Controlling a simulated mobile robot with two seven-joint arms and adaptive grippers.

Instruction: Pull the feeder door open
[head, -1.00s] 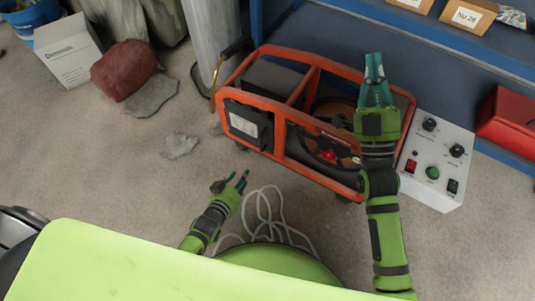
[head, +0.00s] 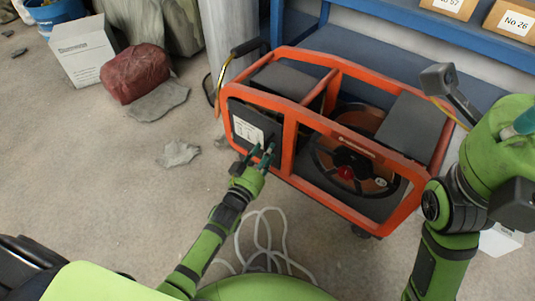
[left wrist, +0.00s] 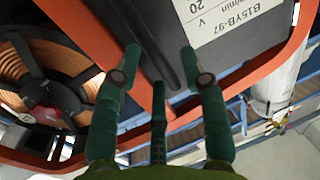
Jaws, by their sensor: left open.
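The orange-framed wire feeder (head: 345,72) stands on the floor in the head view. Its door looks to be the dark panel (head: 262,116) with a white label at the front left, and it appears closed in the frame. My left gripper (head: 262,151) is open at the lower right edge of this panel. In the left wrist view its spread fingers (left wrist: 158,78) face the dark panel (left wrist: 115,14) and a dark ridge on it; contact cannot be told. My right gripper (head: 522,122) is mostly cut off at the right edge.
A wire spool (head: 352,165) sits in the open right bay. Pale cables (head: 258,238) lie on the floor before the feeder. A red-brown bag (head: 135,73) and white box (head: 80,50) stand left; blue shelving (head: 400,28) is behind.

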